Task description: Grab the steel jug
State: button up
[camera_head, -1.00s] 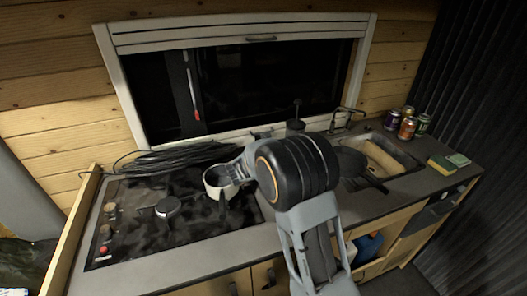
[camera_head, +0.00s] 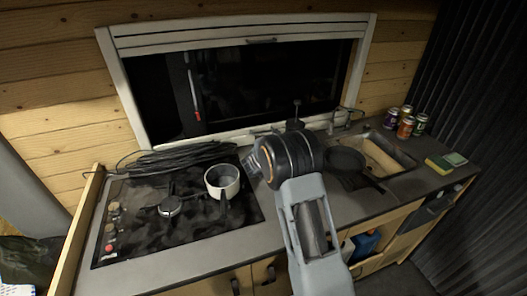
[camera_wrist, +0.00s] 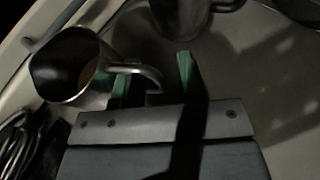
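The steel jug (camera_wrist: 68,66) is at the left of the wrist view, its open mouth facing the camera and its handle (camera_wrist: 143,76) pointing right. My gripper (camera_wrist: 153,70) is open, with green-tipped fingers apart. The handle reaches across the left finger into the space between the fingers. I cannot tell whether it touches a finger. In the head view my wrist hides most of the gripper, and I cannot make out the jug there.
A dark metal vessel (camera_wrist: 182,14) stands close beyond the fingertips. A white pot (camera_head: 222,180) stands on the black hob (camera_head: 150,236). A dark pan (camera_head: 345,160) lies right of my arm. Coiled cable (camera_head: 180,157) lies along the back, below the window.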

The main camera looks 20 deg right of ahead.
grip_shut()
jog(key=shift+r, duration=0.25)
dwell(0.6)
